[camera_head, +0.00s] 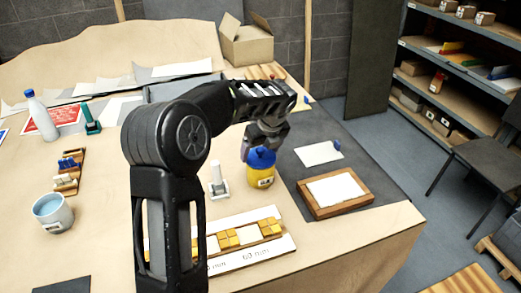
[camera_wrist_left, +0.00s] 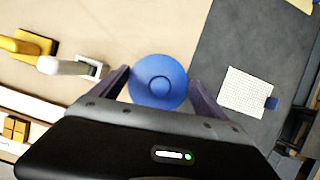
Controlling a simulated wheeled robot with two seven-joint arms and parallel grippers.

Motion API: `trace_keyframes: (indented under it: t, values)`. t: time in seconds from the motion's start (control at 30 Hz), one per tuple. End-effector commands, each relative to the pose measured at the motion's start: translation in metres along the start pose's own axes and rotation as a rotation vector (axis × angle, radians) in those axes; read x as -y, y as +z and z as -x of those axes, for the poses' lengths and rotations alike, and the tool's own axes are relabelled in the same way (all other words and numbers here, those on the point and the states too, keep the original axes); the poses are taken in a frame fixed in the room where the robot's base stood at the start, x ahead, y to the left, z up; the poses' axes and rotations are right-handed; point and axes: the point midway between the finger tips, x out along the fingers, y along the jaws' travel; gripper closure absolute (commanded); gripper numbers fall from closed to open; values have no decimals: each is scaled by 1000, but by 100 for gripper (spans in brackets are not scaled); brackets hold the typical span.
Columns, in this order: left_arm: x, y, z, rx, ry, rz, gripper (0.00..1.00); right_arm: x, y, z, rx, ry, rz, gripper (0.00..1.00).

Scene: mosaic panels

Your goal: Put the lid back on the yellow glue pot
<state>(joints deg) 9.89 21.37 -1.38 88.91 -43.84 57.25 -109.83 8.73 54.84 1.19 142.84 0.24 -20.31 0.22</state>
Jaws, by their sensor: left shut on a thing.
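The yellow glue pot (camera_head: 261,177) stands upright on the table, left of the dark mat. The blue lid (camera_head: 261,159) is right at the pot's top; I cannot tell whether it is fully seated or just above. My left gripper (camera_head: 262,149) is over the pot with its fingers pointing down, shut on the lid. In the left wrist view the round blue lid (camera_wrist_left: 158,82) lies between the two fingers (camera_wrist_left: 160,92) and hides the pot below it. My right gripper is not in view.
A white upright tool (camera_head: 217,180) stands just left of the pot. A wooden frame with a white sheet (camera_head: 336,191) lies right of it on the dark mat (camera_head: 300,215). A tile strip (camera_head: 230,238) lies in front.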

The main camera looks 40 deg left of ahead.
Motion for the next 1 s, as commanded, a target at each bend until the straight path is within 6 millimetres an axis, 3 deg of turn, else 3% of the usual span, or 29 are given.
trace_keyframes:
  t: [0.83,0.87,1.0]
  values:
    - [0,0,0,0,0,0,53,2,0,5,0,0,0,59]
    - [0,0,0,0,0,0,13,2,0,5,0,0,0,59]
    - [0,0,0,0,0,0,2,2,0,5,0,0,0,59]
